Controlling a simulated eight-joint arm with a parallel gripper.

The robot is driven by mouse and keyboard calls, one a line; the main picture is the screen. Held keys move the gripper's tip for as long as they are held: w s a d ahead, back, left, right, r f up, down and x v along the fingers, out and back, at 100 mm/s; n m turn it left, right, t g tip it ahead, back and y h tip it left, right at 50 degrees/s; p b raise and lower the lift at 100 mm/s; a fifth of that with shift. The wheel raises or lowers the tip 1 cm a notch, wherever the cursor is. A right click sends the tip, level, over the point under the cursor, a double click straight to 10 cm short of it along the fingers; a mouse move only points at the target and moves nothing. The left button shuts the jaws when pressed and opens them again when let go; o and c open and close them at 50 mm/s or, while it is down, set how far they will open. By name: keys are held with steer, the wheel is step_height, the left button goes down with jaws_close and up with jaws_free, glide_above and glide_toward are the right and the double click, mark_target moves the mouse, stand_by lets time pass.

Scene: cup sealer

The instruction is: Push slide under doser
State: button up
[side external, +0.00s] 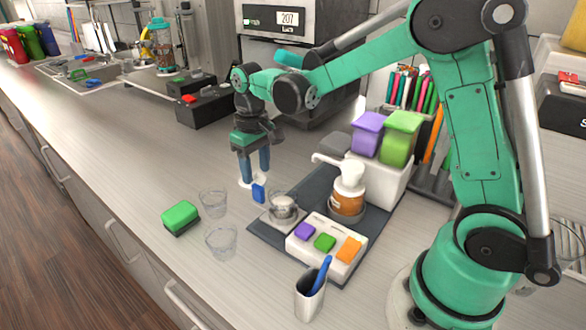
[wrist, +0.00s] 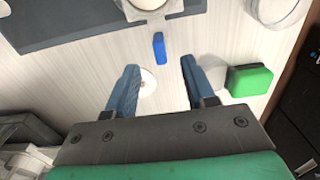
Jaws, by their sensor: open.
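The slide (side external: 283,217) is a flat metal plate with a round holder, on the dark mat left of the doser. Its blue handle (side external: 258,193) sticks out toward my gripper; the handle also shows in the wrist view (wrist: 159,48). The doser (side external: 348,180) is a white-topped unit over an amber jar. My gripper (side external: 254,172) points down at the handle's far side. In the wrist view my gripper (wrist: 159,66) is open, with the handle just ahead of the gap between the fingertips. Contact is not visible.
A green sponge (side external: 180,217) and two clear cups (side external: 221,241) stand left of the mat. A small white disc (wrist: 147,82) lies beside my left finger.

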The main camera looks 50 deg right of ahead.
mark_target(257, 186)
steer(key=shift+f, duration=2.65)
jaws_close()
